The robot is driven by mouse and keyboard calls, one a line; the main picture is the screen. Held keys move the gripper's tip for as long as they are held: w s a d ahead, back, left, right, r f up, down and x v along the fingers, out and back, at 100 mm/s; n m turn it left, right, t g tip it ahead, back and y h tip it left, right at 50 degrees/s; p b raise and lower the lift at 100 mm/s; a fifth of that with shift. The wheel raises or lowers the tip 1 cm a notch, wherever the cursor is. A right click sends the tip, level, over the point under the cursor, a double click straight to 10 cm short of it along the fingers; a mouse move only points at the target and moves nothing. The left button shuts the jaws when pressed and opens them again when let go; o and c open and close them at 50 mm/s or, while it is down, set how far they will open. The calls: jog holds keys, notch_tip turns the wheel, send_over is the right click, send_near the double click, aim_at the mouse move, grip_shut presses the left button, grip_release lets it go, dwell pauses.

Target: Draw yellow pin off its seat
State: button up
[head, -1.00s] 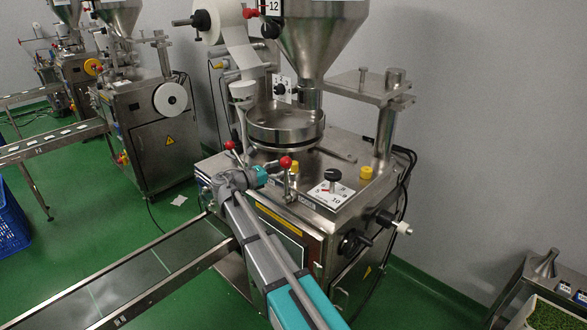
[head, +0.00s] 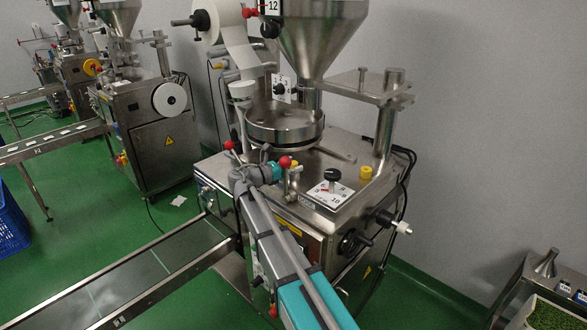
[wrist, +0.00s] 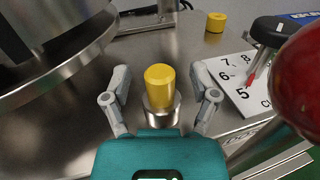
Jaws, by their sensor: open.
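The yellow pin (wrist: 160,82) stands upright in its round metal seat (wrist: 162,114) on the machine's steel top, in the middle of the wrist view. My gripper (wrist: 161,76) is open, with one finger left and one finger right of the pin and a visible gap on both sides. Nothing is held. In the head view my gripper (head: 279,170) is at the machine top beside a red ball knob (head: 284,162), and the pin is mostly hidden there.
The red ball (wrist: 302,68) looms close at the right of the wrist view. A second yellow knob (head: 366,173) stands further right, past the numbered dial plate (head: 331,194) with its black knob. The round steel pan (head: 286,127) under the hopper is behind my gripper.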

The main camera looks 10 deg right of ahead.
aim_at(294, 162)
jog(key=shift+w+d, duration=0.1)
jog(key=shift+d, duration=0.1)
dwell(0.4)
grip_shut()
jog(key=shift+r, duration=0.2)
dwell(0.3)
notch_tip(294, 162, up, 18)
jog(key=p, duration=1.8)
jog(key=shift+f, duration=0.2)
